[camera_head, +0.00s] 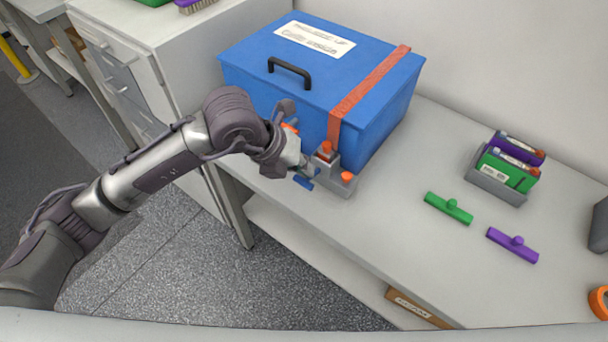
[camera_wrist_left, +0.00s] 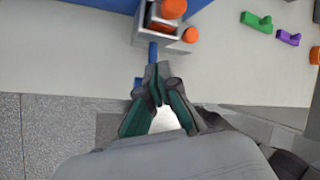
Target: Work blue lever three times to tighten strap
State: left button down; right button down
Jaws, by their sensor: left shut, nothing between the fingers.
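The blue case (camera_head: 300,85) stands on the grey bench, with an orange strap (camera_head: 368,85) running over its lid and down its front. The strap meets a grey ratchet block (camera_head: 335,178) with orange knobs at the case's foot. A blue lever (camera_head: 303,182) sticks out from the block's front left. My left gripper (camera_head: 308,174) is at the lever. In the left wrist view the lever (camera_wrist_left: 153,52) shows just beyond the fingertips (camera_wrist_left: 158,72), which are shut with nothing between them. Whether they touch the lever is unclear. My right gripper is not in view.
To the right, a grey holder (camera_head: 497,185) carries a purple and a green item. A green T-shaped piece (camera_head: 449,208) and a purple one (camera_head: 512,245) lie on the bench. An orange ring (camera_head: 599,302) is at the right edge. The bench's front middle is clear.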

pick_arm(q)
jog(key=shift+r, duration=0.35)
jog(key=shift+w+d+r+p, duration=0.2)
jog(key=shift+r+p, duration=0.25)
jog(key=shift+r, duration=0.35)
jog(key=shift+w+d+r+p, duration=0.15)
jog(key=shift+r+p, duration=0.35)
jog(key=shift+r, duration=0.35)
jog(key=shift+w+d+r+p, duration=0.1)
jog(key=shift+w+r+p, duration=0.1)
jog(key=shift+r+p, duration=0.45)
jog(key=shift+r, duration=0.15)
